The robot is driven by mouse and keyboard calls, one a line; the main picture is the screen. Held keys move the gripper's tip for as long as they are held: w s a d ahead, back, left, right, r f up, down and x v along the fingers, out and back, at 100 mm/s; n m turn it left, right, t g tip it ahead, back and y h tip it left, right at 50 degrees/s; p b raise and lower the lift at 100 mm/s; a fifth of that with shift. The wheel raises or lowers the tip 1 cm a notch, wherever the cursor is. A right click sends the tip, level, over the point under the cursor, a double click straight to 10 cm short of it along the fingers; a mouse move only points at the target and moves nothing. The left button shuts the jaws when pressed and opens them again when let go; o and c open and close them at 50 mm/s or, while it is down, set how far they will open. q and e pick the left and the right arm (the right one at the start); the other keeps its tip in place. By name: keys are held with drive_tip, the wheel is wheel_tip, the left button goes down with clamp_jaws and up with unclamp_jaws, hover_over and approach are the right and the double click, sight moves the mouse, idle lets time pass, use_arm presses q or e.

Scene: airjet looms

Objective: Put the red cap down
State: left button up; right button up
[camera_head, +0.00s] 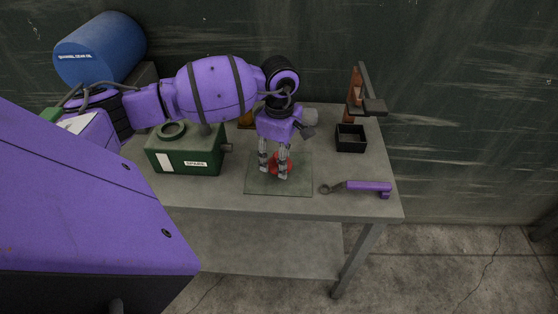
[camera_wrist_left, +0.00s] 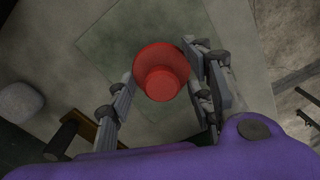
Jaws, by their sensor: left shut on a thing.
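The red cap (camera_head: 279,164) is between the fingers of my left gripper (camera_head: 274,172), low over a greenish square mat (camera_head: 300,185) on the table. In the left wrist view, the red cap (camera_wrist_left: 161,78) is round with a narrower raised knob. My left gripper (camera_wrist_left: 165,95) is shut on it, with a finger on each side. I cannot tell whether the cap touches the mat. My right gripper is not in view.
A green box marked "SPARE" (camera_head: 185,162) stands left of the mat. A purple-handled tool (camera_head: 368,187) lies to the right. A black open bin (camera_head: 351,145) is behind it. A blue drum (camera_head: 112,45) is at the back left.

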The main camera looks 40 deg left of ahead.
use_arm(q)
drive_tip(key=shift+f, duration=0.8)
drive_tip(key=shift+f, duration=0.1)
drive_tip(key=o, duration=0.7)
drive_tip(key=shift+f, duration=0.15)
drive_tip(key=o, duration=0.5)
drive_tip(key=shift+c, duration=0.2)
wheel_tip(320, 180, up, 13)
drive_tip(key=shift+f+b, duration=0.2)
drive_tip(key=shift+b, duration=0.1)
